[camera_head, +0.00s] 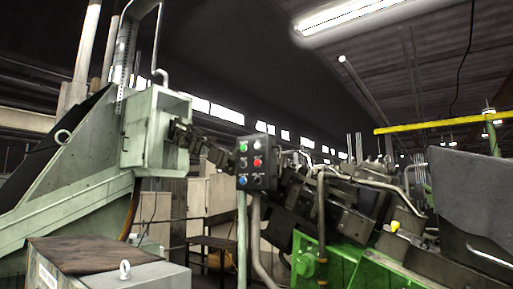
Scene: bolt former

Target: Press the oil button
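A dark control box (250,171) stands on a pale post near the middle of the head camera view. Its face carries several small buttons in two columns. I see a green button (243,147) at the upper left, a red button (257,162) at the middle right and a blue button (243,180) at the lower left. The labels are too small to read, so I cannot tell which one is the oil button. My gripper is not in view.
A pale green machine housing (155,130) with a sloped side rises at the left. A grey cabinet with a brown top (85,254) is at the lower left. Green and dark machinery (340,265) fills the right behind the box. A yellow beam (440,122) crosses the upper right.

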